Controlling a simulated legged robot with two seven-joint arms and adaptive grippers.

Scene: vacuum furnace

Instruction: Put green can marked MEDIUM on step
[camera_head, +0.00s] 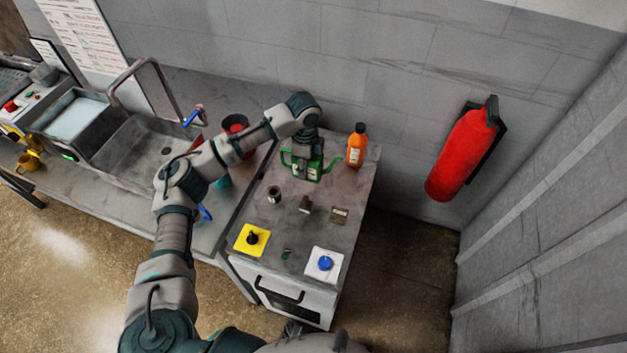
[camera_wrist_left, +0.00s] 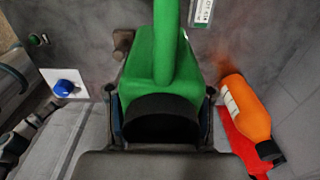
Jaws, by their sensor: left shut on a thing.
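The green can (camera_head: 314,170) stands at the back of the grey cabinet top, beside an orange bottle (camera_head: 356,146). The can's marking is too small to read. I cannot make out which surface is the step. My right gripper is not in view.
On the cabinet top (camera_head: 335,190) are a small cup (camera_head: 273,194), a brown block (camera_head: 305,204), a yellow plate with a black knob (camera_head: 252,239) and a white plate with a blue knob (camera_head: 324,264). A red extinguisher (camera_head: 462,155) hangs on the wall. A sink (camera_head: 150,150) is left.

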